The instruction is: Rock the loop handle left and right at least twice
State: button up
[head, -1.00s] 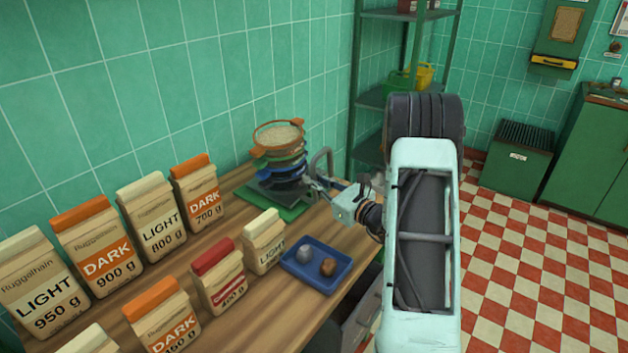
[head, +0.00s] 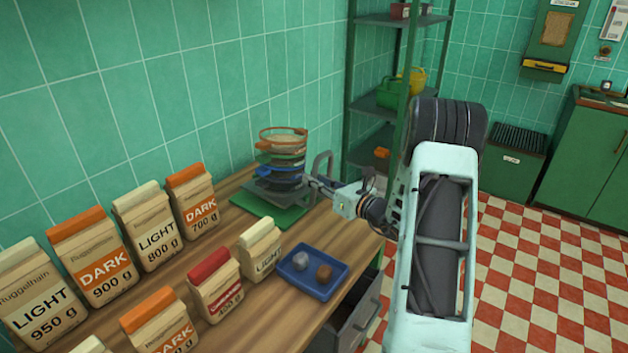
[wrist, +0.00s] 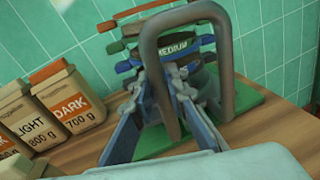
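The loop handle (head: 322,172) is a grey upright U-shaped bar beside the sieve stack. It fills the middle of the wrist view (wrist: 185,27), leaning slightly. My gripper (head: 312,182) is at the loop; in the wrist view its fingers (wrist: 163,82) close around the loop's left leg, which partly hides the fingertips. The sieve stack (head: 283,160) has orange, green and blue rims and sits nearly level on a dark base over a green plate (head: 262,212). One blue band reads "MEDIUM" in the wrist view (wrist: 175,48).
Several paper flour bags (head: 155,228) stand left on the wooden table. A blue tray (head: 300,285) with a grey and a brown lump lies at the front right. The tiled wall (head: 140,80) is behind; a green shelf rack (head: 375,102) stands beyond the table.

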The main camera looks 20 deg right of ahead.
jog(key=o, duration=0.3)
jog(key=v, duration=1.2)
